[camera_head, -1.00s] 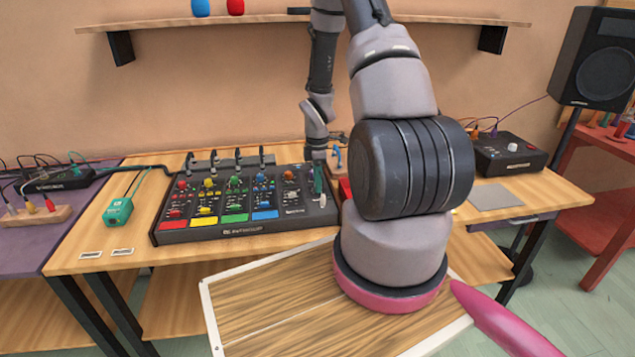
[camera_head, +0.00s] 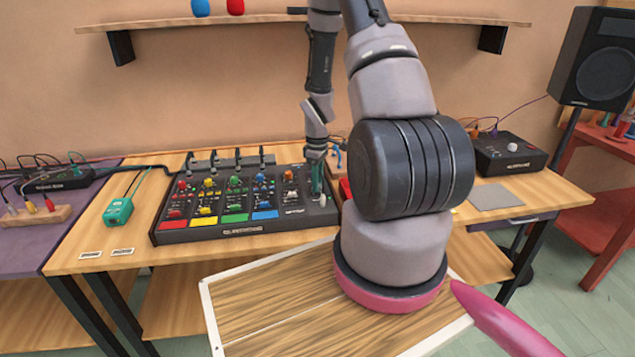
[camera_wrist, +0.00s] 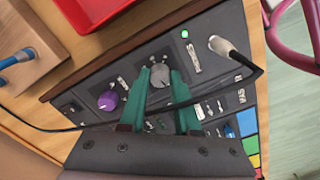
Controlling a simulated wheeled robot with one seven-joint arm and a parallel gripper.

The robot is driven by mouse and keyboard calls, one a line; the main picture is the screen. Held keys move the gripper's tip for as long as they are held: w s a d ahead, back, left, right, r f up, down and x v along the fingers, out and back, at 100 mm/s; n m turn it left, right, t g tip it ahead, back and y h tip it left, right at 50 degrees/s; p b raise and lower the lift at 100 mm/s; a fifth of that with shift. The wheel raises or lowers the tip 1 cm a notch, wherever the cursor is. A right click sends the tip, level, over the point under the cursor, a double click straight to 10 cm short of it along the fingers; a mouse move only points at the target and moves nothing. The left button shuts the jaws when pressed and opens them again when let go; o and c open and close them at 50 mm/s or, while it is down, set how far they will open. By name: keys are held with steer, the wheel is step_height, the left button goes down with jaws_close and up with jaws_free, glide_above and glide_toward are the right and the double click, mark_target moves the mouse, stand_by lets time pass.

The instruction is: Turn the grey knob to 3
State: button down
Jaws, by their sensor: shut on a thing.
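The grey knob (camera_wrist: 160,76) sits on the dark mixer panel, which shows in the head view (camera_head: 160,236). My gripper (camera_wrist: 162,82) has green fingers, one on each side of the knob, shut on it. Light marks lie around the knob, but I cannot read its numbers or a pointer. In the head view my gripper (camera_head: 317,190) is over the mixer's right end, and the grey knob cannot be made out there.
A purple knob (camera_wrist: 108,100) is beside the grey one. A plugged cable (camera_wrist: 225,47) crosses the panel close to my fingers. A red tray (camera_wrist: 88,10) lies beyond the mixer edge. Coloured knobs and pads fill the mixer's left part.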

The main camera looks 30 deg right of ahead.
steer(key=m, duration=0.5)
steer(key=shift+m, duration=0.3)
steer(key=m, duration=0.4)
steer(key=shift+m, duration=0.3)
steer(key=m, duration=0.5)
steer(key=shift+m, duration=2.5)
steer(key=c, duration=0.6)
jaws_free()
steer(key=shift+r, duration=0.1)
